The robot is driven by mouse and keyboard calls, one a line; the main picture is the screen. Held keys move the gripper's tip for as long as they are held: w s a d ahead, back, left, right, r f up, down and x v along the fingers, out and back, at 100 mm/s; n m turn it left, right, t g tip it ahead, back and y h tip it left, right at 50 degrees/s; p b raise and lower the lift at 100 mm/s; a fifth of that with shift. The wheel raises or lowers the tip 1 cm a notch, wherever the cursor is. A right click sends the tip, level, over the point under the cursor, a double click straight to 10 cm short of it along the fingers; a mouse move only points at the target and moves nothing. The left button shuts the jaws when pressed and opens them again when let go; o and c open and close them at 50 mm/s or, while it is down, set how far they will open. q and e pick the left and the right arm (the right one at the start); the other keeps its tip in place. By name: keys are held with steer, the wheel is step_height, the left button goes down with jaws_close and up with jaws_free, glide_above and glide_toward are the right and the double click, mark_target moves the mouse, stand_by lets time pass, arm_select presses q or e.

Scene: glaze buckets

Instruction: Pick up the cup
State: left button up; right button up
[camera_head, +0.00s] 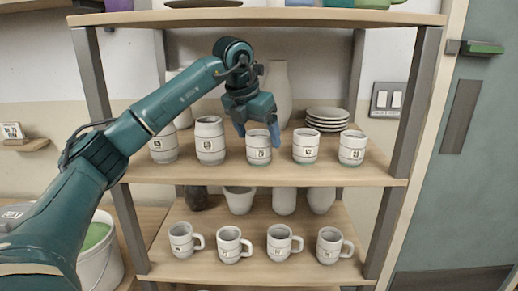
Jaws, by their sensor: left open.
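Several white cups with small dark labels stand in a row on the middle shelf. My left gripper (257,133) is open, with its blue fingers pointing down at the rim of the middle cup (258,153). One finger shows on each side of that rim; I cannot tell whether they touch it. Two more cups stand to its right, a near one (305,150) and a far one (351,152). To its left are two taller, jar-like white vessels (210,145). My right gripper is not in view.
White mugs with handles (230,247) line the lower shelf (330,272). Stacked plates (327,113) and a tall vase (278,85) stand behind the cups. The upper shelf (250,18) is overhead, and a post (414,100) bounds the right. A glaze bucket (98,265) sits lower left.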

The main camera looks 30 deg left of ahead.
mark_target(261, 146)
arm_select(q)
steer(key=x, duration=0.4)
steer(key=shift+f, duration=0.35)
steer(key=shift+c, duration=0.2)
steer(key=c, duration=1.1)
steer(key=shift+r, duration=0.15)
